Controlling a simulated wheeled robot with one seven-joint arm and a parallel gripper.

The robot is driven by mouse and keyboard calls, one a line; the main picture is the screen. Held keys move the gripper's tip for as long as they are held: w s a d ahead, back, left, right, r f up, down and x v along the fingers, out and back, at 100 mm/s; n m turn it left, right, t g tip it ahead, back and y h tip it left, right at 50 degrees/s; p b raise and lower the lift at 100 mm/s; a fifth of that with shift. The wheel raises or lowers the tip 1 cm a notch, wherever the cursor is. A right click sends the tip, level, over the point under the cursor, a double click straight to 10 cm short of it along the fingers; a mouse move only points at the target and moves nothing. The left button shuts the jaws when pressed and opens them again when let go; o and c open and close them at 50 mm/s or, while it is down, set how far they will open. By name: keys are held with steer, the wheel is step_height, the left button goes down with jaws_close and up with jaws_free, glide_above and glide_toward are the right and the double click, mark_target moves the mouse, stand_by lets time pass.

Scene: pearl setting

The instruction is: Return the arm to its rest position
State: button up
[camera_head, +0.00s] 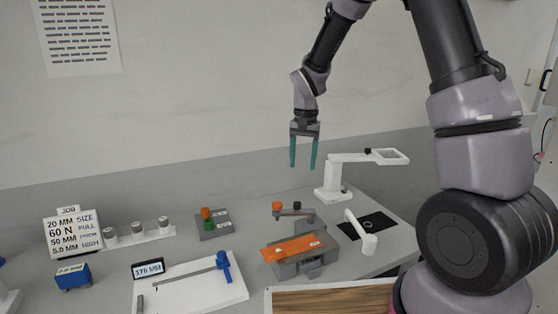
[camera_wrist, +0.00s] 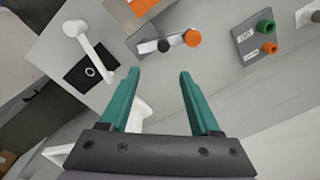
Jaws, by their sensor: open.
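My gripper (camera_head: 304,153) hangs from my arm in the air above the back part of the bench, fingers pointing down. Its two teal fingers are apart with nothing between them. In the wrist view the open fingers (camera_wrist: 158,85) show against the grey bench top (camera_wrist: 210,85). My arm reaches in from the right side of the head view, bent high over the bench.
A white stand (camera_head: 333,180) with a raised arm is below and right of my gripper. A white hammer-like piece (camera_head: 362,236) is by a black pad (camera_head: 382,226). An orange-topped fixture (camera_head: 298,248), a small knobbed bracket (camera_head: 294,212), a white board (camera_head: 190,290) and a job sign (camera_head: 73,234) stand around.

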steer(key=s+d+r+t, duration=0.1)
steer(key=s+d+r, duration=0.2)
steer(key=r, duration=0.2)
steer(key=s+d+r+t+y, duration=0.1)
steer(key=s+d+r, duration=0.15)
steer(key=r, duration=0.35)
steer(key=s+d+r+t, duration=0.1)
steer(key=s+d+r, duration=0.15)
steer(key=r, duration=0.25)
steer(key=s+d+r+t, duration=0.2)
steer(key=s+r, duration=0.1)
steer(key=s, duration=0.4)
steer(key=s+d+r+t, duration=0.1)
steer(key=s+d+r, duration=0.1)
steer(key=s+r, duration=0.2)
steer(key=s, duration=0.3)
steer(key=shift+s+d+t+y, duration=0.15)
steer(key=shift+s+t+y, duration=0.2)
steer(key=shift+t+y, duration=0.05)
